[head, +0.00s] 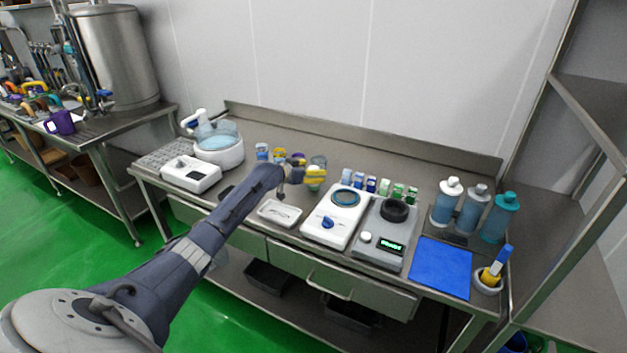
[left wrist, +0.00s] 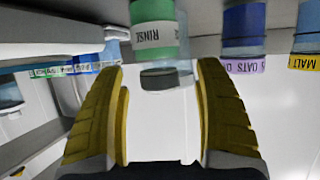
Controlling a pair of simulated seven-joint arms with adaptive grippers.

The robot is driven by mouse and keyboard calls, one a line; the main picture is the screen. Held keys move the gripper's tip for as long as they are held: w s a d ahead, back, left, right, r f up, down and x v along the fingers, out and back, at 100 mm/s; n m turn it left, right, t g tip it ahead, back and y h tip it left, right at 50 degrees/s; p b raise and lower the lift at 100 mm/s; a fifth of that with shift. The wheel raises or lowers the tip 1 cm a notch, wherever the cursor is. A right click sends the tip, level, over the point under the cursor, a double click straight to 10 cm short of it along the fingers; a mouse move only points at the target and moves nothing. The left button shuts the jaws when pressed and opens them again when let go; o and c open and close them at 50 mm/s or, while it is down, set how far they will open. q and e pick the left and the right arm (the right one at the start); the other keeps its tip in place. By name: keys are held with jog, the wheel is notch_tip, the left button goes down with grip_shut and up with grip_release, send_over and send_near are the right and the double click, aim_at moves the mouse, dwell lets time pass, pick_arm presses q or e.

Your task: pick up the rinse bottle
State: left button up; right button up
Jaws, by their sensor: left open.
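My right gripper is not in view.
An oats bottle (left wrist: 243,28) with a purple label and a malt bottle (left wrist: 306,32) with a yellow label stand beside the rinse bottle. A white tray (head: 280,213), a stirrer plate (head: 333,216) and a scale (head: 384,236) stand in front. A blue mat (head: 441,267) lies at right.

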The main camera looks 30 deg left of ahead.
pick_arm(q)
jog(key=shift+w+d+f, duration=0.1)
jog(key=shift+w+f, duration=0.1)
jog(key=shift+w, duration=0.2)
grip_shut()
dwell(0.4)
jog(key=shift+s, duration=0.1)
